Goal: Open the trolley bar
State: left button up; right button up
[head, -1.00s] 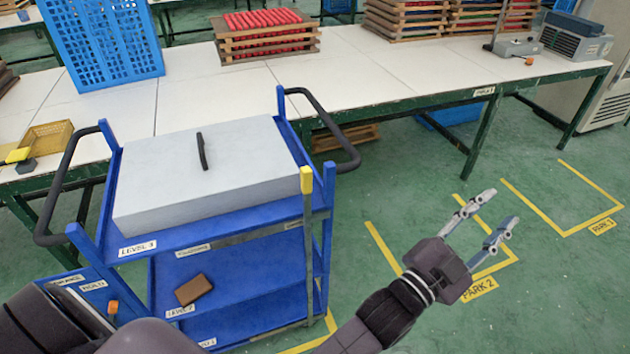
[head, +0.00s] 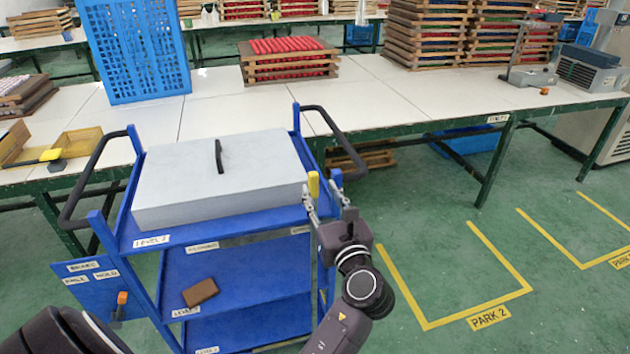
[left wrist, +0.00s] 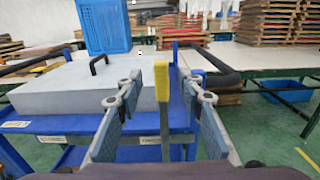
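The blue trolley (head: 127,232) stands in front of the table with a grey lidded box (head: 225,180) on its top shelf. The trolley bar (head: 314,185) is an upright lever with a yellow grip at the trolley's front right corner. It also shows in the left wrist view (left wrist: 162,82), with its shaft running down. My left gripper (head: 324,192) is at the yellow grip. Its fingers are open, one on each side of the grip in the left wrist view, with gaps on both sides. Its hand hides the lower part of the lever. My right gripper is not in view.
A long white table (head: 225,110) runs behind the trolley with a blue crate (head: 135,55) and stacked trays on it. Black handles (head: 335,130) stick out at the trolley's sides. A brown block (head: 200,292) lies on the middle shelf. Floor right of the trolley is clear.

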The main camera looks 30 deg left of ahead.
aim_at(315, 181)
pick_arm(q)
jog(key=b+x, duration=0.2)
jog(key=x, duration=0.3)
jog(key=shift+w+a+f, duration=0.15)
jog(key=shift+w+a, duration=0.05)
jog(key=shift+w, duration=0.05)
jog(key=shift+w+a, duration=0.4)
grip_shut()
